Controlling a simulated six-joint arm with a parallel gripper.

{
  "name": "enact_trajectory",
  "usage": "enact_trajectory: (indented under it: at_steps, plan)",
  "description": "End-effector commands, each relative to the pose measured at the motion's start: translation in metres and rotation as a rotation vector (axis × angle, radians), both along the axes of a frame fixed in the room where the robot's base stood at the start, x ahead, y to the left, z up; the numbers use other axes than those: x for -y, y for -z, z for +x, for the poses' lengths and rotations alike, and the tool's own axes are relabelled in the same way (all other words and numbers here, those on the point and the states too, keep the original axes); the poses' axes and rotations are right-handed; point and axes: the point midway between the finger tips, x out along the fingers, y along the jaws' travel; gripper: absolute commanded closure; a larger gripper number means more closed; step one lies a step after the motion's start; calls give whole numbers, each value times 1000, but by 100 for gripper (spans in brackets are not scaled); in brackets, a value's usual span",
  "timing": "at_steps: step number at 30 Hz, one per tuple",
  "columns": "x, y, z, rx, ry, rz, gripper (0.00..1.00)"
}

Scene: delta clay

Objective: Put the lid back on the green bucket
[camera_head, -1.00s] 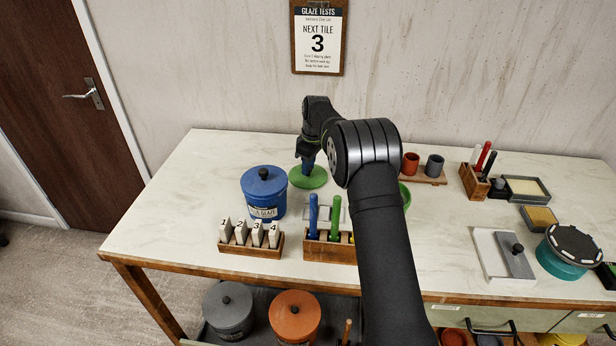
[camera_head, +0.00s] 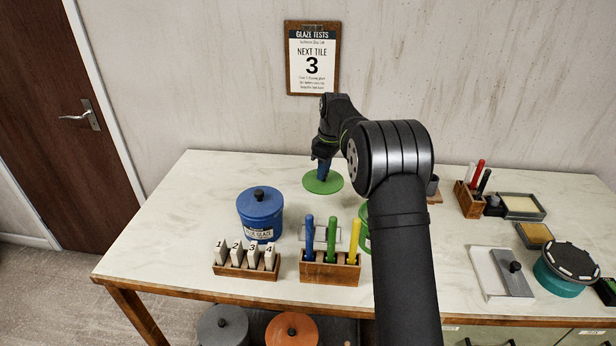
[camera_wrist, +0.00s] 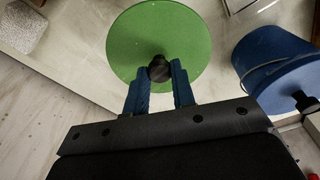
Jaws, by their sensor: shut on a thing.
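The green lid (camera_head: 333,184) is a flat disc with a dark knob. My gripper (camera_head: 322,172) is shut on the knob, and the lid hangs below it over the back of the table. In the wrist view the two blue fingers (camera_wrist: 158,90) close on the dark knob, with the green lid (camera_wrist: 165,35) beyond them. The green bucket (camera_head: 363,236) shows only as a sliver of green at the left edge of my arm. The rest of it is hidden behind my arm.
A blue lidded bucket (camera_head: 260,216) stands left of the lid. In front are a wooden rack of numbered tiles (camera_head: 246,268) and a wooden holder of coloured tools (camera_head: 330,270). Bare tabletop (camera_head: 200,190) lies at the back left.

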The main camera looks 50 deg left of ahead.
Motion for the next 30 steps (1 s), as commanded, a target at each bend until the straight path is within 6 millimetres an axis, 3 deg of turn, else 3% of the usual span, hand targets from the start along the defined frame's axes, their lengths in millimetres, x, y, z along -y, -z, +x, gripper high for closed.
enact_trajectory:
  at_steps: [3,14,24,30]
  plan:
    - [21,-15,13,0,3,1,99]
    - [65,-43,29,0,3,0,99]
    - [163,-86,27,2,5,2,99]
    - [207,-99,18,0,4,0,99]
